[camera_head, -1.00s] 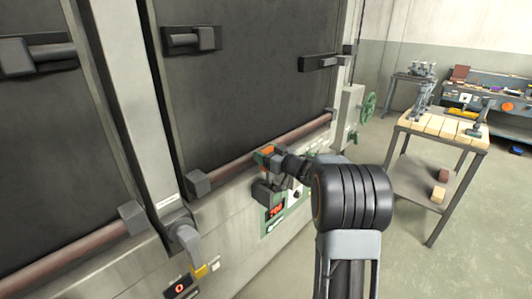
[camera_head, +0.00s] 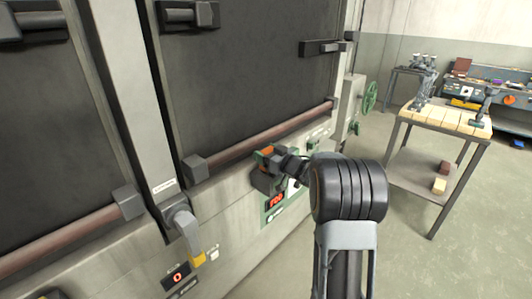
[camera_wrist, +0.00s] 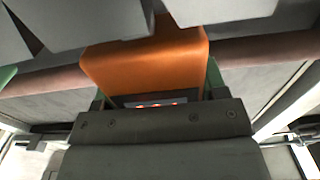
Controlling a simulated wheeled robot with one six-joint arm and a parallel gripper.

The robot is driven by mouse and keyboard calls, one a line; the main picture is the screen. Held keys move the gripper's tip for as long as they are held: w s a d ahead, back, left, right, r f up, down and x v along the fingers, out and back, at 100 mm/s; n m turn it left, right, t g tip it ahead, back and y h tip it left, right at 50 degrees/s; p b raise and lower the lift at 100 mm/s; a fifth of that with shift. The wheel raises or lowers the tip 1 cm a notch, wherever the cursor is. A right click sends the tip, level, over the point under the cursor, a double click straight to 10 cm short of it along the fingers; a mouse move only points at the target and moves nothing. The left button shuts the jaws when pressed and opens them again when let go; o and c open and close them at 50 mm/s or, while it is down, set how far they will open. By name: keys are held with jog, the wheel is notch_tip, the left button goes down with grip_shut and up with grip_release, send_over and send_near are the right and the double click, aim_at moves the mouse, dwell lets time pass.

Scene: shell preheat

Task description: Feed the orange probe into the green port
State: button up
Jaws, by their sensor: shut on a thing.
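The orange probe (camera_wrist: 145,62) is a rounded orange block filling the upper middle of the wrist view; its orange also shows between my jaws in the head view (camera_head: 265,152). My gripper (camera_head: 267,168) is shut on it, close in front of the green panel (camera_head: 266,221) with the red display on the big grey cabinet. Strips of green show beside the probe in the wrist view. The green port's opening is hidden behind my gripper and the probe. I cannot tell whether the probe touches the port.
A reddish-brown bar (camera_head: 265,143) runs along the cabinet just above my gripper. A grey lever with a yellow part (camera_head: 198,259) sticks out at the lower left. A wood-topped cart (camera_head: 440,118) stands at right. The floor between cart and cabinet is clear.

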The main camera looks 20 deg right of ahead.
jog(key=o, duration=1.1)
jog(key=shift+c, duration=0.2)
jog(key=shift+f, duration=0.1)
jog(key=b+v, duration=0.1)
jog(key=v, duration=1.2)
jog(key=shift+s, duration=0.4)
jog(key=shift+d, duration=0.15)
